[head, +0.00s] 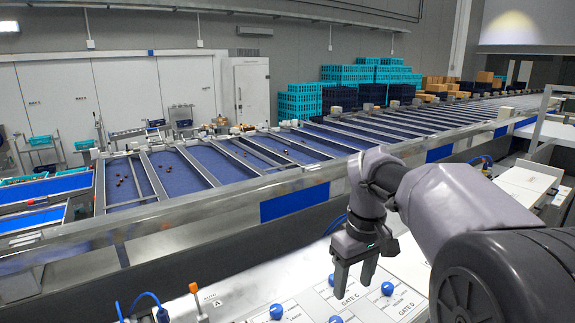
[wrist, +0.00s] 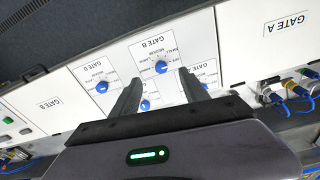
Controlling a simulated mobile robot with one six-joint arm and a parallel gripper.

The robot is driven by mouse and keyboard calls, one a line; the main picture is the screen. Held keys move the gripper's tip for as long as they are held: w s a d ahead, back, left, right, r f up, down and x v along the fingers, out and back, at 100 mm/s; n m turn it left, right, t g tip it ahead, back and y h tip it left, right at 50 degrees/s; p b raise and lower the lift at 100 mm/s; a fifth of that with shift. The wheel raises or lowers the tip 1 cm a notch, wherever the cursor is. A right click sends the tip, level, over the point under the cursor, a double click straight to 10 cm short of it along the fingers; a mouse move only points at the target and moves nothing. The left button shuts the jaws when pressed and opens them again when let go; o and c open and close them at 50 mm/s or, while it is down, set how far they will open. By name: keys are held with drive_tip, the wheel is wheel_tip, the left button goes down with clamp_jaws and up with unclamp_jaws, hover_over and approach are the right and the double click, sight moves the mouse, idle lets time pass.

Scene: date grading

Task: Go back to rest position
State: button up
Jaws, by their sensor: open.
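My gripper (head: 354,278) is open and empty above the white control panel (head: 312,300) with blue knobs. In the wrist view my gripper's fingers (wrist: 160,90) are spread apart over the panel, with knobs in front of and between them. One blue knob (wrist: 162,67) under the GATE B label shows just beyond the fingertips. Another blue knob (wrist: 102,87) lies left of the fingers. In the head view, knobs (head: 388,288) and (head: 276,311) flank the gripper. I cannot tell the exact height of the fingertips above the panel.
A long metal conveyor frame (head: 290,190) with blue lanes runs behind the panel. A few dark dates (head: 122,180) lie on the left lanes. An orange-tipped lever (head: 194,288) and blue cables (head: 145,298) stand at the panel's left. Teal crates (head: 300,103) are stacked at the back.

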drive_tip(key=s+a+f+m+t+b, duration=0.1)
drive_tip(key=s+f+m+b, duration=0.2)
drive_tip(key=s+f+b, duration=0.4)
drive_tip(key=s+a+f+m+t+y+b, duration=0.1)
drive_tip(key=s+f+m+t+b, duration=0.1)
drive_tip(key=s+f+b, duration=0.6)
drive_tip(key=s+a+f+m+t+b, duration=0.1)
drive_tip(key=s+f+m+b, duration=0.3)
drive_tip(key=f+b, duration=1.2)
drive_tip(key=s+f+t, duration=0.1)
drive_tip(key=s+f, duration=0.1)
drive_tip(key=s, duration=0.1)
drive_tip(key=shift+s+a+f+m+y, duration=0.2)
drive_tip(key=shift+s+a+m+y, duration=0.2)
